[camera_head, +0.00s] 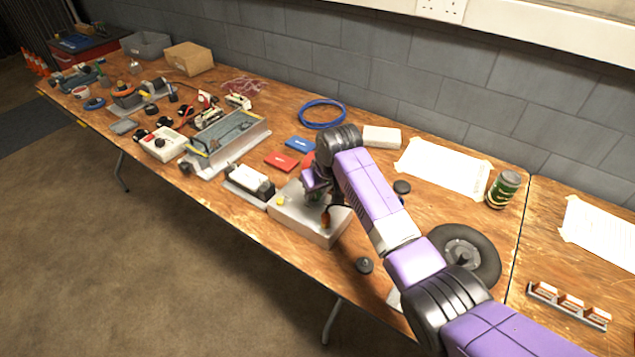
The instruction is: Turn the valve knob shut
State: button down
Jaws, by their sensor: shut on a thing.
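A pale grey box (293,221) sits on the wooden workbench near its front edge, with a small yellow part on its top left and an orange-tipped part at its right. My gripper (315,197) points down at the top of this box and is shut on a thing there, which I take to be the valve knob. The wrist and fingers hide most of the knob, so its angle cannot be told. A bit of green shows between the fingers.
My purple arm crosses the right half of the bench (513,225). A black wheel (484,258), a dark round knob (364,265) and a green can (503,189) are close to it. A white switch box (250,181) and red and blue boxes (282,161) lie left.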

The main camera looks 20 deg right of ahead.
jog(key=m, duration=0.1)
jog(key=m+h+p, duration=0.1)
jog(key=m, duration=0.1)
jog(key=shift+a+r+m, duration=0.1)
jog(key=shift+a+m, duration=0.2)
jog(key=m+h, duration=0.1)
jog(key=m, duration=0.3)
jog(key=shift+w+a+h, duration=0.1)
jog(key=shift+h, duration=0.3)
jog(key=shift+m, duration=0.3)
jog(key=c, duration=1)
grip_release()
jog(key=v, duration=0.7)
jog(key=shift+r, duration=0.3)
jog(key=shift+a+g, duration=0.15)
jog(key=shift+g, duration=0.15)
